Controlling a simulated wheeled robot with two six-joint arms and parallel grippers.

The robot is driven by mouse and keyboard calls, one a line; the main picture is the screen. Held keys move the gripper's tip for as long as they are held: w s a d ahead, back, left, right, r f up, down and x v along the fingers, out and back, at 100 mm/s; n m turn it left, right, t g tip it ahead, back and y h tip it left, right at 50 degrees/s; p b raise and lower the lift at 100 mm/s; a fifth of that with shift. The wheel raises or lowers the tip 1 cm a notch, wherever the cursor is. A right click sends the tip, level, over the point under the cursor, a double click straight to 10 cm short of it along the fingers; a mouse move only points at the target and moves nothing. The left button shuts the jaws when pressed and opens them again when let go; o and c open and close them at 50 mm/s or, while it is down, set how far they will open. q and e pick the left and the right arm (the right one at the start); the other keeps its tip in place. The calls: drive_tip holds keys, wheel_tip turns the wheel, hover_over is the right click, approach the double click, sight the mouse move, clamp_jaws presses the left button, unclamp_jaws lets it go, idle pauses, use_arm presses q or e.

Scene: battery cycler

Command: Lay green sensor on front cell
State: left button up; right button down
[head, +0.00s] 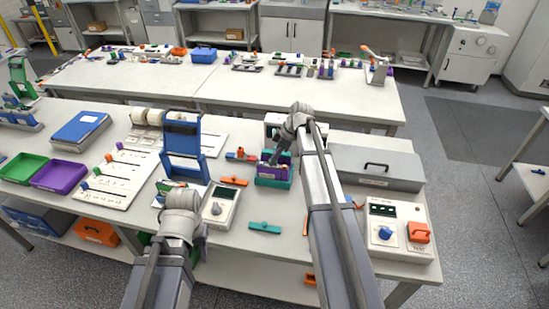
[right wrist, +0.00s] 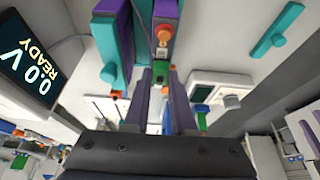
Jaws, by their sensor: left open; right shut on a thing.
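A teal holder (head: 273,183) with purple sides stands near the table's middle; it also shows in the right wrist view (right wrist: 106,40). My right gripper (head: 275,160) is over the holder, its fingers (right wrist: 163,80) pointing down into it. It is shut on a small piece, with a green patch (right wrist: 165,90) between the fingers that looks like the green sensor. Its contact with a cell cannot be made out. A grey part with an orange cap (right wrist: 163,33) shows just past the fingertips. My left gripper (head: 180,200) is open, near the blue stand; its fingertips are hard to see.
A blue stand (head: 183,140) and a meter (head: 217,208) are left of the holder. A teal bar (head: 265,227) lies in front, an orange bar (head: 234,181) at left. A grey case (head: 375,168) and a control box (head: 398,228) fill the right side.

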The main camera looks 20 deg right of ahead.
drive_tip(key=shift+f+b, duration=0.4)
drive_tip(key=shift+f, duration=0.1)
drive_tip(key=c, duration=0.7)
unclamp_jaws()
drive_tip(key=shift+o, duration=0.2)
drive_tip(key=p+v, duration=0.7)
drive_tip(key=shift+r, duration=0.35)
drive_tip(key=shift+s+d, duration=0.1)
drive_tip(key=shift+s, duration=0.05)
drive_tip(key=s+a+f+m+g+h+b, duration=0.1)
drive_tip(key=s+a+f+m+h+b, duration=0.1)
drive_tip(key=s+a, duration=0.9)
drive_tip(key=s+a+f+m+g+h+b, duration=0.1)
drive_tip(key=s+a+f+m+h+b, duration=0.2)
drive_tip(key=s+a, duration=0.9)
wheel_tip(320, 180, down, 3)
drive_tip(key=s+m+b, duration=0.1)
drive_tip(key=s+m, duration=0.1)
drive_tip(key=s, duration=0.1)
drive_tip(key=shift+a+m+b, duration=0.2)
drive_tip(key=shift+m+b, duration=0.1)
drive_tip(key=shift+m, duration=0.1)
